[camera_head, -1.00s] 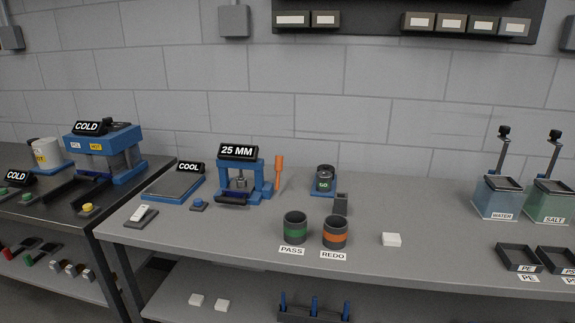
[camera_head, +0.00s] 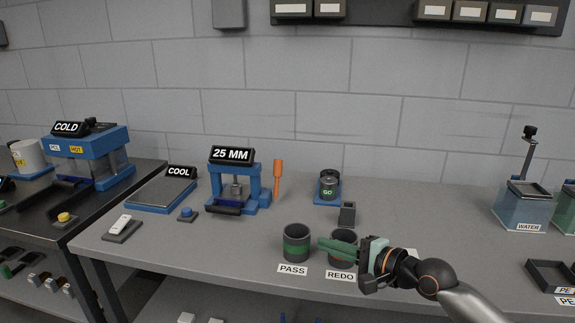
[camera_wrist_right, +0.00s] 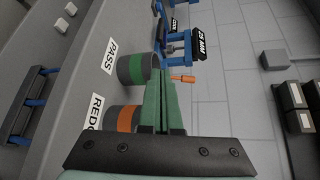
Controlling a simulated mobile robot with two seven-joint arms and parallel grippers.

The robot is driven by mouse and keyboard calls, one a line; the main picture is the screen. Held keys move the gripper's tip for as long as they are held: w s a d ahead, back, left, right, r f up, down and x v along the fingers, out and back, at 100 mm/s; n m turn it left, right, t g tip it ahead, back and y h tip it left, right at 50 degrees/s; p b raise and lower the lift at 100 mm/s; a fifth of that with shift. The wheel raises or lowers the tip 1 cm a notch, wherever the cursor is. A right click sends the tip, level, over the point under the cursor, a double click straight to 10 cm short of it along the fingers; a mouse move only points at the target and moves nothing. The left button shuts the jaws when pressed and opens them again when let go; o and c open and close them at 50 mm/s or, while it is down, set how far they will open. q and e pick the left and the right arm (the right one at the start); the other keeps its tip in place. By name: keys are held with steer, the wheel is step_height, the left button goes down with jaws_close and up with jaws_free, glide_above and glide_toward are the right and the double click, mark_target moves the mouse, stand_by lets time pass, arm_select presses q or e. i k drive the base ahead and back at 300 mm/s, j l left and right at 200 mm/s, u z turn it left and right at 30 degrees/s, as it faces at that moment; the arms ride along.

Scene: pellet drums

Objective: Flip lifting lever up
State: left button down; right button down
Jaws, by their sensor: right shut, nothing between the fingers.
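The lifting lever is most likely the orange-handled lever (camera_head: 278,175), standing upright at the right side of the blue press (camera_head: 251,192) under the "25 MM" sign. It also shows small in the right wrist view (camera_wrist_right: 183,79). My right gripper (camera_head: 322,244) is shut and empty, with its green fingers pointing left over the REDO cup. It is well to the right of the lever and nearer the table's front edge. In the right wrist view the closed fingers (camera_wrist_right: 162,85) point toward the press. My left gripper is not in view.
The green-banded PASS cup (camera_head: 297,242) and orange-banded REDO cup (camera_head: 341,262) stand near the fingers. A dark block (camera_head: 347,214) and a blue stand with a black-topped jar (camera_head: 328,186) are behind. The table between the press and that stand is clear.

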mark_target(278, 172)
steer(key=i, duration=1.15)
